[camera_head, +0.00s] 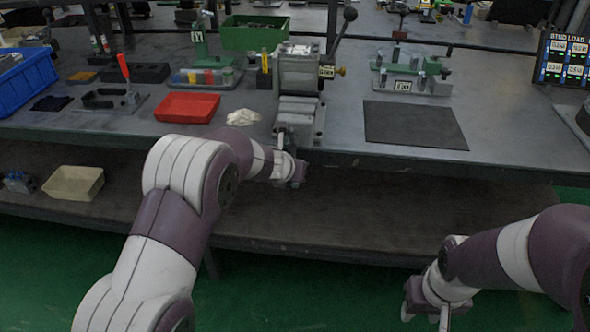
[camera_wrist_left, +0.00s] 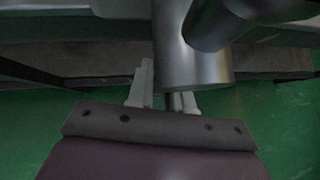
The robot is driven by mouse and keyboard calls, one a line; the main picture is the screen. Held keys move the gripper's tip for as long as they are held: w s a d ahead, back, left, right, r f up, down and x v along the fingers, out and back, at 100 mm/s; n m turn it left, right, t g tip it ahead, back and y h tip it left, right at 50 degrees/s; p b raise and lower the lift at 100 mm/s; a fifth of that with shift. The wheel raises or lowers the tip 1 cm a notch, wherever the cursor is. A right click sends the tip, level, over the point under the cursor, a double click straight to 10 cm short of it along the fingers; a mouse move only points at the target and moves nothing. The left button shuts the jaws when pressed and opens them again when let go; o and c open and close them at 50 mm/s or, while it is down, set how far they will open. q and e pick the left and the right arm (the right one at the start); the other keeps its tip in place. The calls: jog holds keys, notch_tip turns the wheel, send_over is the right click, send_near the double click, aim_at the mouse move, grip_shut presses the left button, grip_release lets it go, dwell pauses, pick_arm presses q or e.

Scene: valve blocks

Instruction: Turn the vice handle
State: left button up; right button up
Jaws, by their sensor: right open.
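The grey metal vice (camera_head: 298,105) stands at the front edge of the bench, left of the middle. My left gripper (camera_head: 292,172) is at the front of the vice, just below the bench edge, by its screw end. In the left wrist view a thick grey metal cylinder (camera_wrist_left: 190,60) with a darker bar (camera_wrist_left: 215,25) across it fills the upper middle. My left fingers (camera_wrist_left: 163,95) show behind the cylinder, which partly hides them. I cannot tell whether they hold the handle. My right gripper (camera_head: 425,314) is open and empty, low at the right, away from the bench.
A red tray (camera_head: 187,107), a white cloth (camera_head: 243,117) and a blue bin (camera_head: 25,78) lie left of the vice. A dark mat (camera_head: 414,124) and a green fixture (camera_head: 412,78) are to its right. A lower shelf (camera_head: 400,215) runs under the bench.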

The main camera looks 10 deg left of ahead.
pick_arm(q)
jog(key=shift+o, duration=0.9)
jog(key=shift+a, duration=0.1)
jog(key=shift+s+r, duration=0.2)
jog(key=p+v, duration=0.2)
jog(key=v, duration=1)
jog(key=shift+p, duration=0.35)
